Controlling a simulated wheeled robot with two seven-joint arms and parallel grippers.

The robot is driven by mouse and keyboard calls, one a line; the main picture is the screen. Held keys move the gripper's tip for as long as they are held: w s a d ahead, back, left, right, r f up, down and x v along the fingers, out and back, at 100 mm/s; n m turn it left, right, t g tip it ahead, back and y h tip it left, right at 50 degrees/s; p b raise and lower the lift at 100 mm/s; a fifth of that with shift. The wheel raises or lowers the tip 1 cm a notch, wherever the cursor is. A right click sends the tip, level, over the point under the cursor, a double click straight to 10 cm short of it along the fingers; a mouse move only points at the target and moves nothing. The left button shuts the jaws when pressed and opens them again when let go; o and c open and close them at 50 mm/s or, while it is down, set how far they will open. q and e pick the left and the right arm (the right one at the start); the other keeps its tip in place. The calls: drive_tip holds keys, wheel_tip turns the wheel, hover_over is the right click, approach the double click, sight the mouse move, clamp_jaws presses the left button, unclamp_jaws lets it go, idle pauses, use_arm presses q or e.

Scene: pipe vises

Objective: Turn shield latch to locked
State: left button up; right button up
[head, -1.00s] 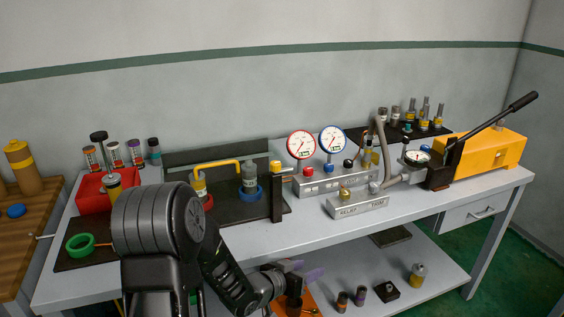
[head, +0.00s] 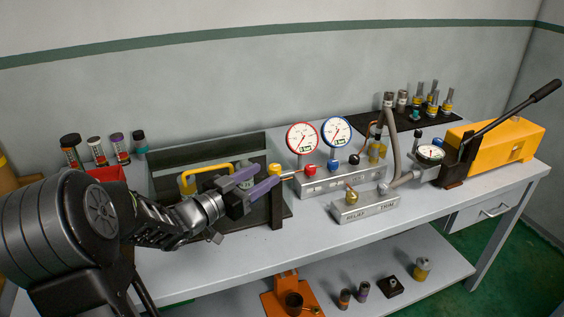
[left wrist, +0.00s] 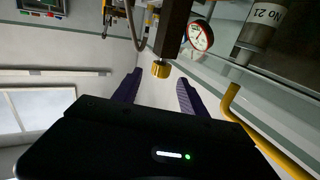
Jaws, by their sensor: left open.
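The shield latch appears as a yellow knob (head: 274,170) on top of a dark upright post (head: 277,208) at the right end of the clear shield (head: 215,152). The knob also shows in the left wrist view (left wrist: 161,69), ahead of and between the fingertips. My left gripper (head: 262,180) is open, with its purple fingers just left of the knob. The fingers show apart and empty in the left wrist view (left wrist: 158,92); they seem not to touch the knob. My right gripper is not in view.
A yellow handle (head: 186,182) is on the shield, left of my gripper. A manifold (head: 340,182) with red and blue gauges stands right of the post, and a relief/trim block (head: 365,207) in front of it. The bench front between post and block is clear.

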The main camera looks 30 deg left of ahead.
sight(279, 166)
use_arm(q)
drive_tip(key=shift+w+d+p, duration=0.2)
drive_tip(key=shift+w, duration=1.1)
drive_tip(key=shift+w+d+p, duration=0.2)
drive_tip(key=shift+w+p, duration=0.05)
drive_tip(key=shift+w, duration=1.05)
drive_tip(key=shift+w+d+p, duration=0.2)
drive_tip(key=shift+w, duration=1.1)
drive_tip(key=shift+c, duration=0.2)
clamp_jaws()
